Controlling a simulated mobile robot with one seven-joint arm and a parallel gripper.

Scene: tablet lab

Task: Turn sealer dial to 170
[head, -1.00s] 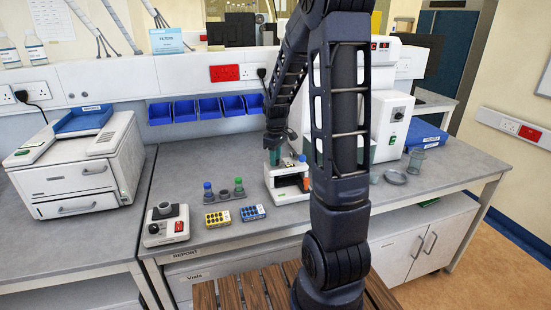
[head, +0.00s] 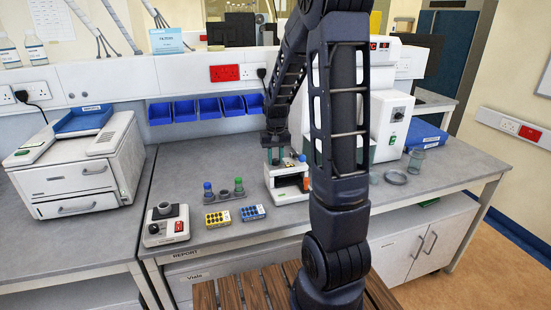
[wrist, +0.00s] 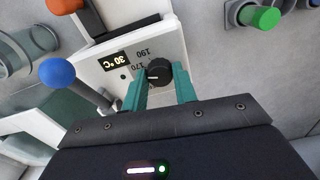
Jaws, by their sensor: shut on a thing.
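The sealer (head: 288,190) is a small white machine in the middle of the bench, under my gripper in the head view. Its black dial (wrist: 159,71) shows in the wrist view on a white face, with upside-down labels 170 and 190 beside it. A display (wrist: 117,60) there reads 30 °C. The dial has a pale pointer mark, on the side toward the labels; its exact reading is hard to tell. My gripper (wrist: 160,84) has its two teal fingers on either side of the dial, shut on it. In the head view, my gripper (head: 275,154) is partly hidden.
A blue-knobbed lever (wrist: 57,72) stands close to my fingers. A green-capped vial (wrist: 265,17) is nearby. Blue and yellow vial racks (head: 252,213) and a small device with a red switch (head: 166,224) stand left on the bench.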

